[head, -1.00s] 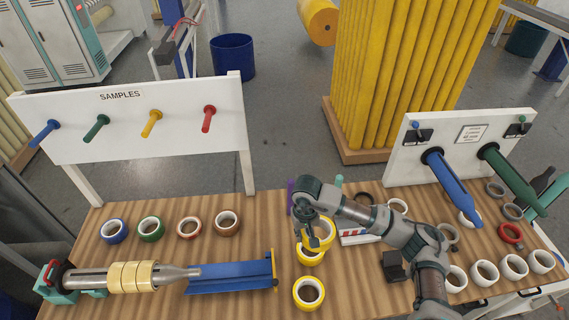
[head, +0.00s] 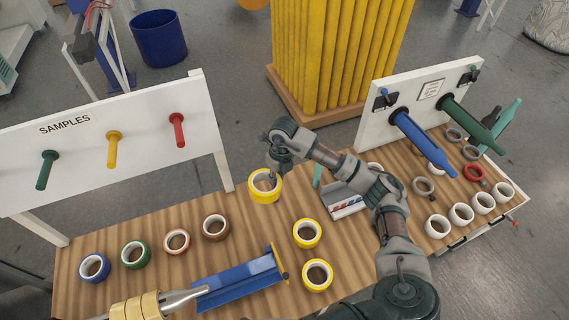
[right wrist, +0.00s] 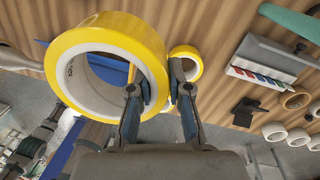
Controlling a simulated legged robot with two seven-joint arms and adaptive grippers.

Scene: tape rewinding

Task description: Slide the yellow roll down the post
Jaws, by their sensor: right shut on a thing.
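My right gripper (head: 272,178) is shut on the wall of a yellow roll (head: 264,198) and holds it above the bench. In the right wrist view the roll (right wrist: 156,62) is large, with one finger at its hole and one outside it; the gripper (right wrist: 157,88) shows there too. The yellow post (head: 114,152) sticks out of the white SAMPLES board (head: 150,110), left of the held roll and apart from it. The post is empty. My left gripper is not in view.
Green (head: 47,170) and red (head: 178,130) posts flank the yellow one, both empty. Several rolls stand below the board, including a brown one (head: 216,236). Two more yellow rolls (head: 298,243) lie on the bench. A blue trough (head: 240,285) and a spindle with rolls lie in front.

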